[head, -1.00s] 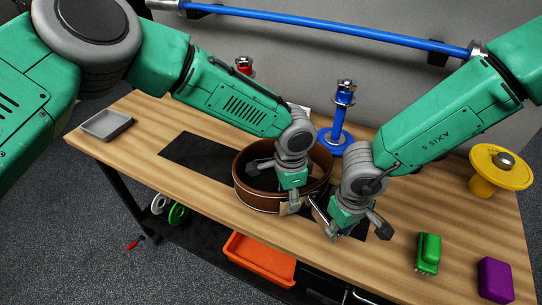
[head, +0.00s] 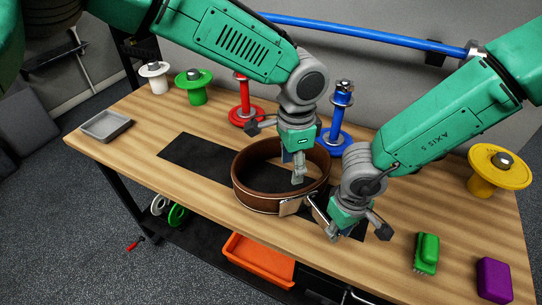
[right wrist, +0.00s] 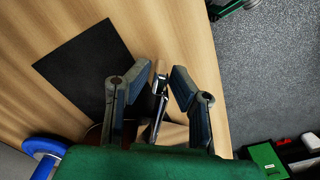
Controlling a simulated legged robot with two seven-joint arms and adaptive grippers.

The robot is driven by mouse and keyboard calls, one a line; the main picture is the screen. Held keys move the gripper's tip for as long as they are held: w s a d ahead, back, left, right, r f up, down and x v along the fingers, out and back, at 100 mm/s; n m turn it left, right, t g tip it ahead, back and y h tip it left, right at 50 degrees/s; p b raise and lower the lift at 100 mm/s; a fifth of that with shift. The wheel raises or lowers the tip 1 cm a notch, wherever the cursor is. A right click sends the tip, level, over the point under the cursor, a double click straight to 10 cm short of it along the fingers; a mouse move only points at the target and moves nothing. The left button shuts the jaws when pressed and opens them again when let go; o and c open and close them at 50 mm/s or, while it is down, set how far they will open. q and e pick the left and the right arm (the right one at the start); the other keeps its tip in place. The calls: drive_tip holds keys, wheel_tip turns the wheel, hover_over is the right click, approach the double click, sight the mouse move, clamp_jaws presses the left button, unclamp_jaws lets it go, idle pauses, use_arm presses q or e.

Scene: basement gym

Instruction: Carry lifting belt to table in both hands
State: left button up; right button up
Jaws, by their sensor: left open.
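The brown lifting belt (head: 262,199) lies coiled in an upright ring on the table (head: 130,158), partly over a black mat. Its pale buckle end (head: 290,207) faces the front right. My left gripper (head: 278,150) is open over the back of the ring, with one finger in front of the ring's far inner wall in the picture. My right gripper (head: 348,222) is low at the ring's right front. In the right wrist view its fingers (right wrist: 160,77) are apart, with the belt's metal buckle part (right wrist: 160,92) between them; no contact shows.
Red (head: 244,108), blue (head: 338,125), green (head: 196,88) and white (head: 155,77) stands line the table's back. A grey tray (head: 106,125) is at the left. A yellow stand (head: 495,168), green brush (head: 427,253) and purple block (head: 494,279) are at the right.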

drive_tip(key=shift+d+r, duration=0.1)
drive_tip(key=shift+r, duration=0.2)
use_arm(q)
drive_tip(key=shift+r, duration=0.35)
use_arm(e)
wheel_tip(320, 180, up, 11)
drive_tip(key=shift+r, duration=0.15)
